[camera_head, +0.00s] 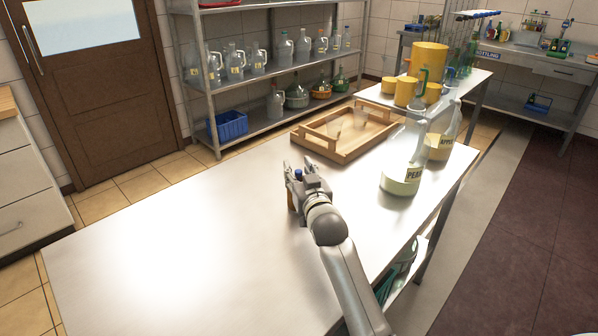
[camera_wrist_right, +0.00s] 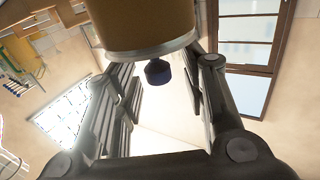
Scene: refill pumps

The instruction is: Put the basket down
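The only basket-like thing on the near table is a shallow wooden tray (camera_head: 347,157). It rests flat on the metal tabletop, with clear glass items inside, and no gripper touches it. My right gripper (camera_head: 305,173) is over the table, left of and nearer than the tray. My left gripper is out of view.
A large bottle labelled PEAR (camera_head: 402,187) and a second labelled bottle (camera_head: 440,147) stand right of the tray. Yellow containers (camera_head: 405,92) stand behind it. A shelf (camera_head: 283,71) holds jugs and a blue crate (camera_head: 228,125). The tabletop's left part (camera_head: 170,240) is clear.

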